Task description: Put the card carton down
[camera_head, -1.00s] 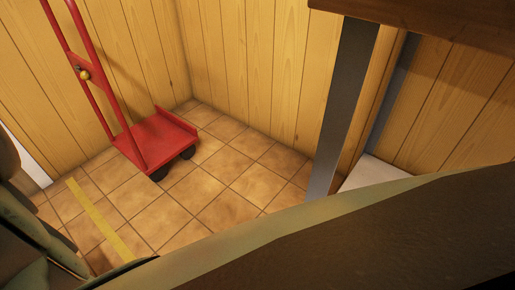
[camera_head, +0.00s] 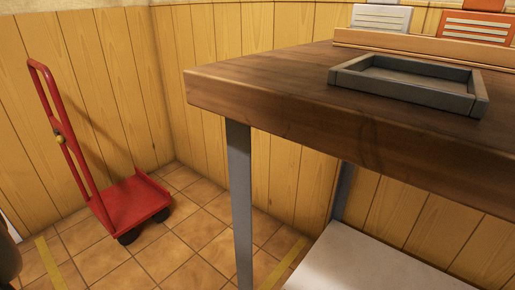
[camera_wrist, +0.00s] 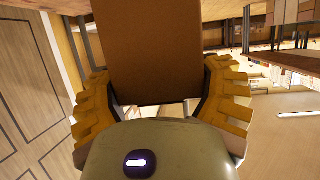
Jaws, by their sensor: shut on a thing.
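In the wrist view, a plain brown card carton (camera_wrist: 155,52) sits between the two yellow ribbed fingers of my gripper (camera_wrist: 157,78). My gripper is shut on the carton, with one finger against each side. The carton's far end runs out of the top of the picture. The head view shows neither the carton nor my gripper clearly. A wooden table (camera_head: 300,119) fills the right of the head view. A shallow grey tray (camera_head: 408,92) lies on its top.
A red hand truck (camera_head: 134,202) stands on the tiled floor at left, by the plank wall. A pale low shelf (camera_head: 375,262) is under the table. A white box (camera_head: 380,18) and an orange box (camera_head: 478,28) stand behind the table's back ledge. The tabletop left of the tray is clear.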

